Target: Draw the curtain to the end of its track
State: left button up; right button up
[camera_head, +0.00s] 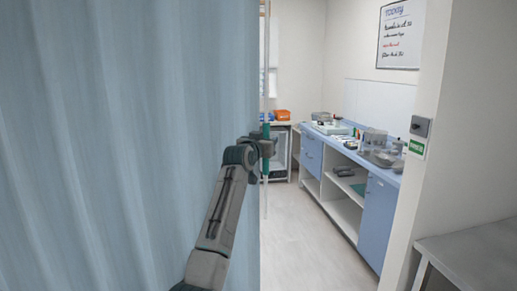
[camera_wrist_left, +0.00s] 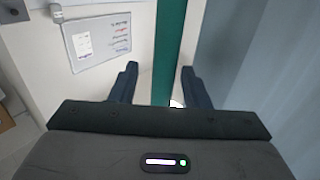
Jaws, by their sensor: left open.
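The light blue curtain (camera_head: 125,130) fills the left half of the head view and hangs in folds; its edge is near the middle. It also shows at the right of the left wrist view (camera_wrist_left: 275,70). A thin pale rod (camera_head: 267,60) with a green grip (camera_head: 266,170) hangs upright beside that edge. My left gripper (camera_head: 268,147) is at the green grip. In the left wrist view its fingers (camera_wrist_left: 158,72) are open, with the green grip (camera_wrist_left: 169,45) between them and gaps on both sides. The track is not in view. My right gripper is not in view.
A blue-topped counter (camera_head: 345,142) with open shelves and several items runs along the right wall. A grey table (camera_head: 475,250) stands at the lower right, by a wall end with a switch (camera_head: 420,126). A whiteboard (camera_head: 399,35) hangs behind. The floor (camera_head: 310,240) between is clear.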

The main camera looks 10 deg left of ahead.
pick_arm(q)
jog(key=s+a+b, duration=0.1)
jog(key=s+b, duration=0.1)
jog(key=s, duration=0.6)
jog(key=shift+s+a+b, duration=0.2)
jog(key=shift+s+b, duration=0.1)
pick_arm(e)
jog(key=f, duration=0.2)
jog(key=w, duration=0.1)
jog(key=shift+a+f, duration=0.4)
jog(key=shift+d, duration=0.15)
